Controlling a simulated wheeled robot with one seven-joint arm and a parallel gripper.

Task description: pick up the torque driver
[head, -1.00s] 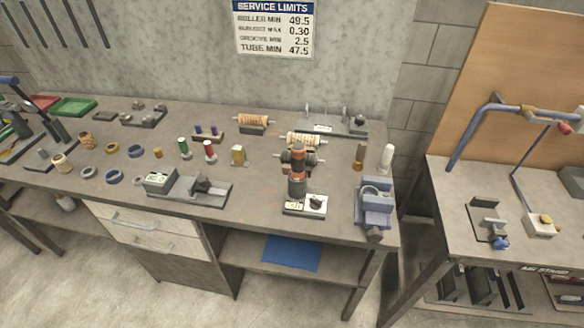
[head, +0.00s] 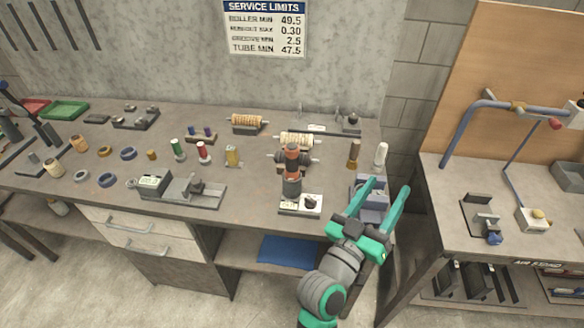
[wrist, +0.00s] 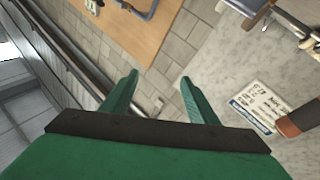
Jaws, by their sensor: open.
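An upright orange and dark grey tool (head: 292,172), which looks like the torque driver, stands at the front of the bench by a small base with a white label (head: 302,204). My gripper (head: 388,186) is open and empty, over the right front corner of the bench, to the right of the tool and apart from it. In the wrist view, my open fingers (wrist: 158,77) have nothing between them. An orange-brown cylinder end (wrist: 298,122) at the right edge of that view may be the same tool; most of it is cut off.
A blue-grey vise-like fixture (head: 372,205) is partly hidden behind my gripper. A brown-black cylinder (head: 354,154) and a white one (head: 381,154) stand behind it. Wound rollers (head: 296,139) lie behind the tool. A grey fixture (head: 190,192) is left. A second bench (head: 450,205) is right.

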